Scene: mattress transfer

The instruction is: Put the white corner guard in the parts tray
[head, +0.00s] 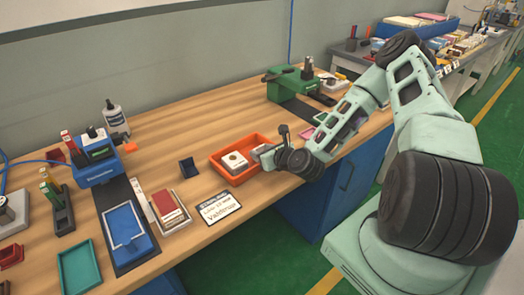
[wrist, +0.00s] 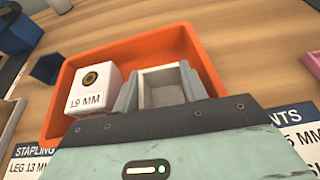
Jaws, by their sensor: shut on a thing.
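My gripper (wrist: 160,88) is shut on the white corner guard (wrist: 162,88), a pale hollow, angular piece between the two fingers. The orange parts tray (wrist: 185,40) lies below, and the guard is over its inside near the front edge. I cannot tell whether the guard touches the tray floor. In the head view my gripper (head: 262,152) is at the right end of the orange tray (head: 225,174), and the guard is hard to make out there. A white box (wrist: 92,88) marked 19 MM sits in the tray, left of the guard.
A dark blue angular piece (head: 188,167) stands on the bench left of the tray. A printed card (head: 220,207) lies in front. A red-and-white stack (head: 168,208) and a blue pad (head: 126,228) are further left. A green tool (head: 290,85) stands behind. Bare wood lies behind the tray.

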